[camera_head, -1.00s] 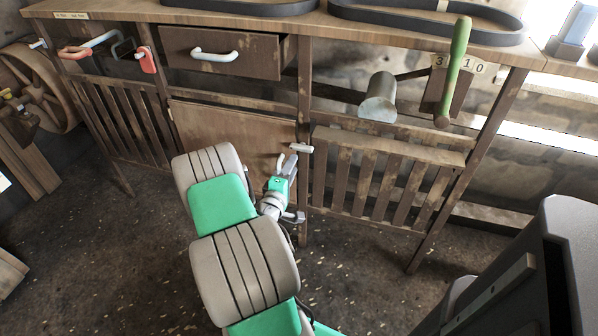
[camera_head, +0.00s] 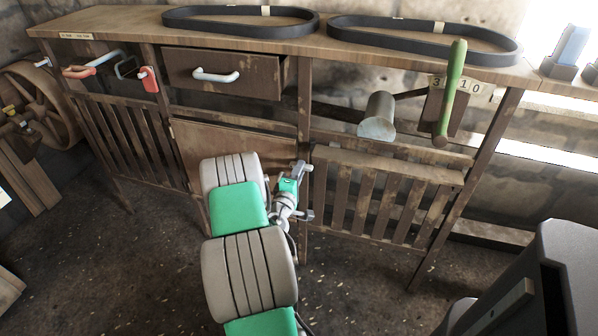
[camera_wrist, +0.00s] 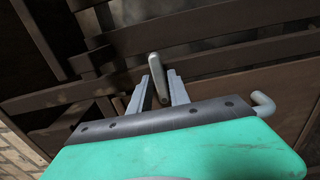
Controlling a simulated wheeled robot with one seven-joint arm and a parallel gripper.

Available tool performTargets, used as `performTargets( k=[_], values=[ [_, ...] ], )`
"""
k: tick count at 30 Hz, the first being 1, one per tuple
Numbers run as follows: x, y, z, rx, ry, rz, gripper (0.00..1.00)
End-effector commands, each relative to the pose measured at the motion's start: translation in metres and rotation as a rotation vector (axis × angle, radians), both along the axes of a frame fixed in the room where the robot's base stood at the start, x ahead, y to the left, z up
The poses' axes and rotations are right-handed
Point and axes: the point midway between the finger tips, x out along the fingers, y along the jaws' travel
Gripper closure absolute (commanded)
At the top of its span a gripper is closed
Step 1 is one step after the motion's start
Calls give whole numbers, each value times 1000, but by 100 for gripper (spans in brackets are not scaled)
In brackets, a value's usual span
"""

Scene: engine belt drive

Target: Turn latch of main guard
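The latch (camera_wrist: 157,74) is a short pale grey bar, seen in the wrist view between and just beyond my fingertips. In the head view it is mostly hidden at my gripper, by the post right of the wooden panel. My gripper (camera_wrist: 161,82) is open, with one finger on each side of the latch; I cannot tell whether either touches it. In the head view my gripper (camera_head: 300,172) is at that post. The plain wooden panel (camera_head: 230,140) fills the middle bay under the drawer, partly behind my arm. I cannot tell for certain which panel is the main guard.
A slatted panel (camera_head: 385,195) is right of the post and another (camera_head: 125,140) is at the left. Above are a drawer (camera_head: 222,74), a grey cylinder (camera_head: 378,116) and a green-handled lever (camera_head: 451,90). Black belts (camera_head: 425,37) lie on the bench top.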

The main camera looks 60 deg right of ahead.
Motion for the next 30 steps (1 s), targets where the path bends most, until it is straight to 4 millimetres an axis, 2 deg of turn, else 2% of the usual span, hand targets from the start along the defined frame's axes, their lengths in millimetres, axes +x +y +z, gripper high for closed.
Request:
performTargets(
  k=[1,8,23,30],
  values=[
    [0,0,0,0,0,0,82],
    [0,0,0,0,0,0,100],
    [0,0,0,2,-11,0,100],
    [0,0,-2,13,-92,0,100]
  ],
)
